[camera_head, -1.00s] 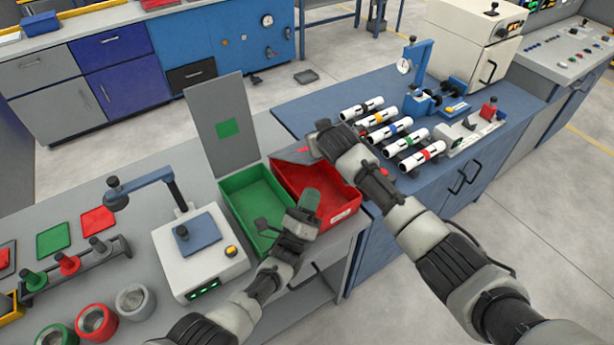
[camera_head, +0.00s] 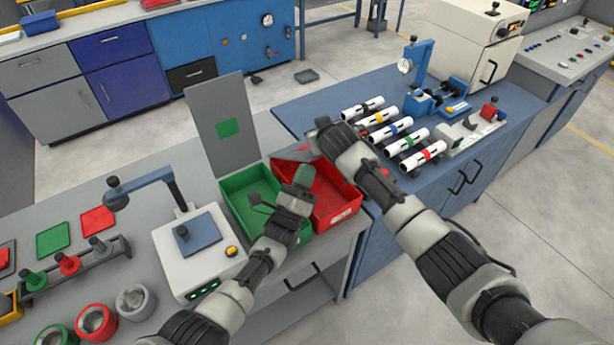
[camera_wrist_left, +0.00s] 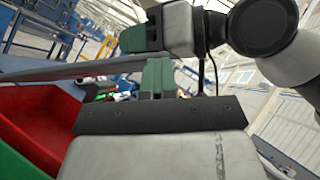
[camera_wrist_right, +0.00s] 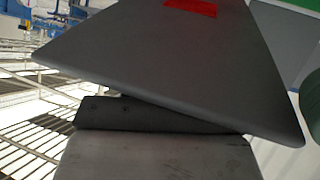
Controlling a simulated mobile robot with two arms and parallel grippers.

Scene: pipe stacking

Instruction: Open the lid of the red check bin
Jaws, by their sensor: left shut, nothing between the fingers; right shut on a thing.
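The red check bin (camera_head: 334,196) stands open-topped beside the green bin in the head view; its inside shows, and part of it shows in the left wrist view (camera_wrist_left: 40,112). Its grey lid (camera_head: 289,154) is tilted up at the back edge. The lid, with a red square, fills much of the right wrist view (camera_wrist_right: 175,65). My right gripper (camera_head: 318,152) is shut on the lid's edge; its fingertips are mostly hidden. My left gripper (camera_head: 304,175) is shut and empty, above the near side of the bins; its green fingers show in the left wrist view (camera_wrist_left: 155,77).
The green bin (camera_head: 236,190) is open, its lid (camera_head: 222,105) upright behind it. Several banded white pipes (camera_head: 392,130) lie on the blue bench at the right.

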